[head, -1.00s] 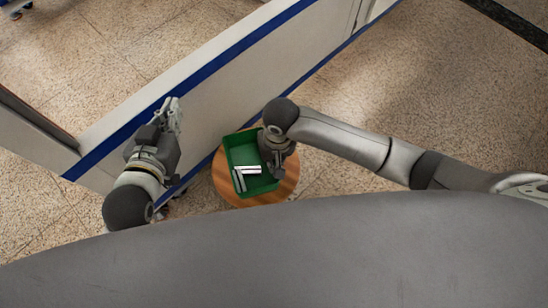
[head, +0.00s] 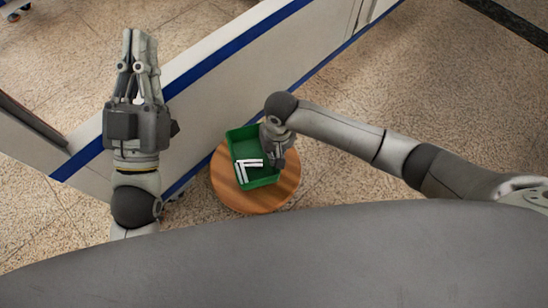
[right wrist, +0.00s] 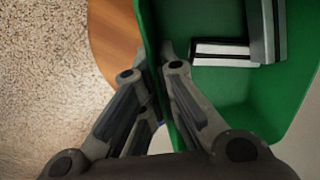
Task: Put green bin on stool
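The green bin (head: 236,146) is an open box with several pale bars in it. In the head view it lies over the round wooden stool (head: 285,195), upright, its far end reaching the stool's edge; whether it rests there or hovers slightly is hard to tell. My right gripper (head: 275,157) is at the bin's right side. In the right wrist view its fingers (right wrist: 167,62) are closed on the bin's wall, one either side, with stool wood (right wrist: 115,35) beyond. My left gripper (head: 139,38) is raised at the left, away from the bin, its fingers close together and empty.
A white partition with a blue stripe (head: 235,58) runs diagonally just behind the stool and close to my left gripper. Speckled tile floor (head: 430,100) is free at the right.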

